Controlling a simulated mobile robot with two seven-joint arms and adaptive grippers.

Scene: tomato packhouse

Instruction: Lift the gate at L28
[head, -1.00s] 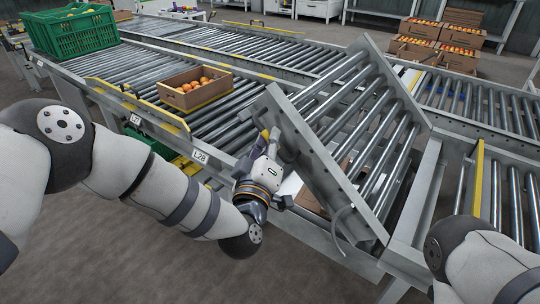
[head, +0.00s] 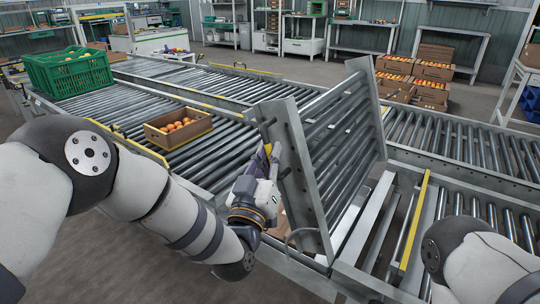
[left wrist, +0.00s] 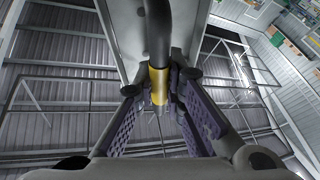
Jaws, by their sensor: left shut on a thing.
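The gate (head: 293,170) is a hinged roller section of the conveyor. It stands steeply tilted up, with a gap in the line beneath it. My left gripper (head: 268,160) is at the gate's left side plate. In the left wrist view my left gripper (left wrist: 172,98) is shut on the gate's handle, a dark bar (left wrist: 157,30) with a yellow band (left wrist: 159,85). The L28 label is hidden behind my left arm now. My right gripper is out of view; only part of my right arm shows at the lower right.
A cardboard box of tomatoes (head: 178,140) sits on the rollers left of the gate. A green crate (head: 68,86) stands at the far left. A yellow-edged rail (head: 415,222) runs right of the gap. Stacked tomato boxes (head: 432,72) stand beyond the conveyor.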

